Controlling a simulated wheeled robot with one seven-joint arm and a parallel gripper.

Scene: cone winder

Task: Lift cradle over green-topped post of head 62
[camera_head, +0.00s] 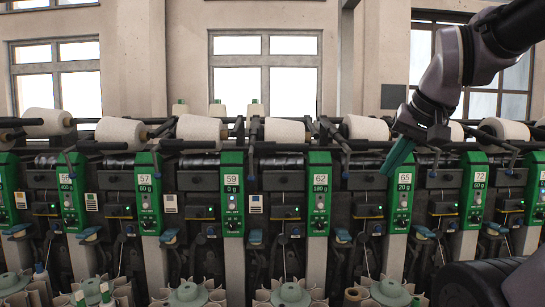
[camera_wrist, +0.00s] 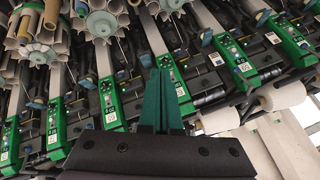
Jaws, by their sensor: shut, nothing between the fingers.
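The green-topped post of head 62 (camera_head: 320,190) stands upright near the middle of the head view, its number on a white label. A dark cradle arm (camera_head: 335,136) slants just above its top, among the white cones. I cannot tell whether it touches the post. My gripper (camera_head: 392,168) has teal fingers and hangs to the right of that post, in front of the upper left side of post 65 (camera_head: 404,200). In the wrist view my gripper (camera_wrist: 161,75) has its fingers together with nothing between them.
A white cone (camera_head: 285,130) lies left of post 62 and another cone (camera_head: 366,128) lies right of it. More green posts, such as post 59 (camera_head: 232,190), line the machine. Below stand peg holders (camera_head: 290,294). Open air lies in front of post 62.

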